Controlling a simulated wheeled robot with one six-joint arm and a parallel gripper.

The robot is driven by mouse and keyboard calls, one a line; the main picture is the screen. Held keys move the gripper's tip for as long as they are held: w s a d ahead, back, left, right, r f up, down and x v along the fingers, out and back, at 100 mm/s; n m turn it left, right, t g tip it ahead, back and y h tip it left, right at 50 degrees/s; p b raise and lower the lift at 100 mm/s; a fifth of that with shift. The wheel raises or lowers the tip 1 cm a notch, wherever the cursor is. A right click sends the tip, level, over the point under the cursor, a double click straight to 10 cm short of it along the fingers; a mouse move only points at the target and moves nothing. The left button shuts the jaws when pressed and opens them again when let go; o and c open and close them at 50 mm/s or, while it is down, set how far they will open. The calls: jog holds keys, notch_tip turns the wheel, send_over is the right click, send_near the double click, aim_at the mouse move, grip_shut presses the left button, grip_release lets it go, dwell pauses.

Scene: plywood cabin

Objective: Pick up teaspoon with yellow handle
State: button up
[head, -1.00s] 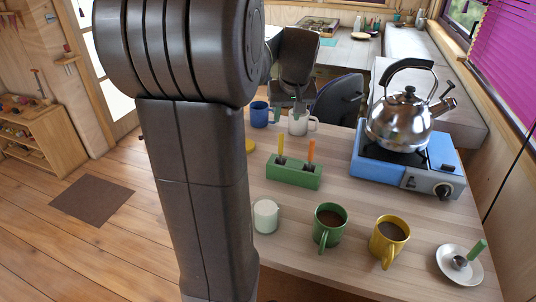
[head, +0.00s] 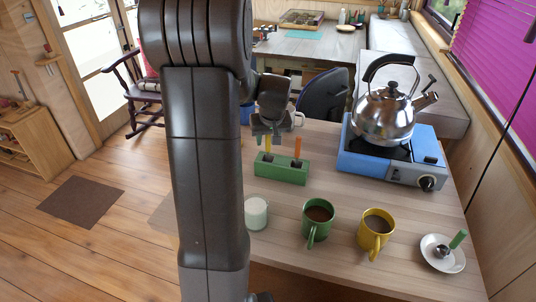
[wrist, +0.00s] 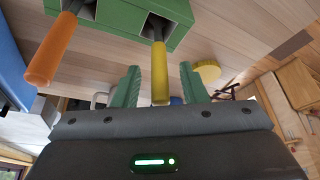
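The teaspoon with the yellow handle (head: 268,146) stands handle-up in a slot of the green holder (head: 281,170). To its right in the head view a spoon with an orange handle (head: 298,147) stands in the same holder. My gripper (head: 268,133) is above the holder at the yellow handle. In the wrist view its two green fingers (wrist: 160,68) are spread wide, and the yellow handle (wrist: 160,82) shows between them with gaps on both sides. The orange handle (wrist: 52,50) is outside the fingers. The spoon bowls are hidden inside the holder.
Near the holder stand a white jug (head: 256,213), a green mug (head: 318,221) and a yellow mug (head: 375,233). A saucer (head: 442,262) holds a green-handled spoon. A kettle (head: 385,116) sits on a blue stove (head: 352,163). A white mug is partly hidden behind my gripper.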

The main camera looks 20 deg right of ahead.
jog(key=shift+c, duration=0.5)
grip_shut()
jog(key=shift+r, duration=0.1)
